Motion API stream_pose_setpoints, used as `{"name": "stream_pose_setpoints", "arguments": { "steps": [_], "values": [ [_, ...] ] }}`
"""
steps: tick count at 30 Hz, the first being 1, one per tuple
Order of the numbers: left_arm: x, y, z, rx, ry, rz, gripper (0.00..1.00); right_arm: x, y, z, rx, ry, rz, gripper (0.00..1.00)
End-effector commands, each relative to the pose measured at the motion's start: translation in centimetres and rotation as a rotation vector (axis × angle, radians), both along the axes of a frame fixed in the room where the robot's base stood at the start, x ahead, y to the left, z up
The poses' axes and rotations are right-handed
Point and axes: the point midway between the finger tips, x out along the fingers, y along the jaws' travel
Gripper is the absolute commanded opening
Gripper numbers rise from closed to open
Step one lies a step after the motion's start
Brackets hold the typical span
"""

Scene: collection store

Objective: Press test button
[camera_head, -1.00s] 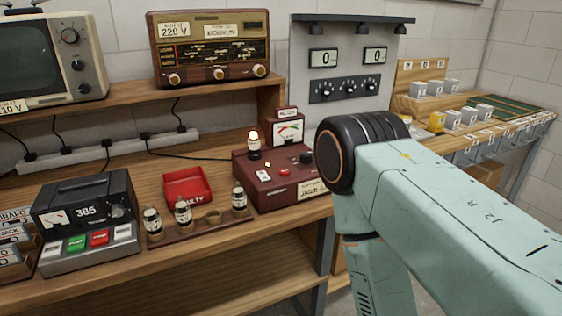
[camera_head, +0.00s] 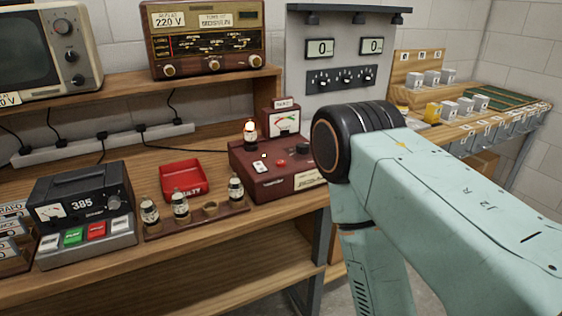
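A maroon tester box (camera_head: 296,185) stands on the wooden bench right of centre. On its top are a small red button (camera_head: 281,162), a white switch (camera_head: 260,167) and a black knob (camera_head: 303,148). A small tube (camera_head: 250,134) stands upright at its back left, with a bright, warm top. A meter (camera_head: 285,121) with a coloured scale rises behind the button. My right arm crosses the right side and hides the tester's right end. Neither gripper shows; the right arm's end is out of sight.
A red tray (camera_head: 183,179) and a wooden rack (camera_head: 210,216) with several tubes lie left of the tester. A grey device (camera_head: 85,212) with green and red keys stands further left. A radio (camera_head: 206,38) sits on the shelf above. Bare bench shows behind the tray.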

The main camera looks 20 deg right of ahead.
Motion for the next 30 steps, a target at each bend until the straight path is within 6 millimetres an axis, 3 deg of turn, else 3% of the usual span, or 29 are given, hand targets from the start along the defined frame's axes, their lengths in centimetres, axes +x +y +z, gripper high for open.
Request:
{"name": "stream_pose_setpoints", "arguments": {
  "steps": [19, 30],
  "values": [
    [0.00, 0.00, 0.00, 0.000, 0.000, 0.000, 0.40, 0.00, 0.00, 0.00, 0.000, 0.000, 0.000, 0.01],
    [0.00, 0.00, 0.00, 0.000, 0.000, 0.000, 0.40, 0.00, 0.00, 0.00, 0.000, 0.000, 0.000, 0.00]
  ]
}}
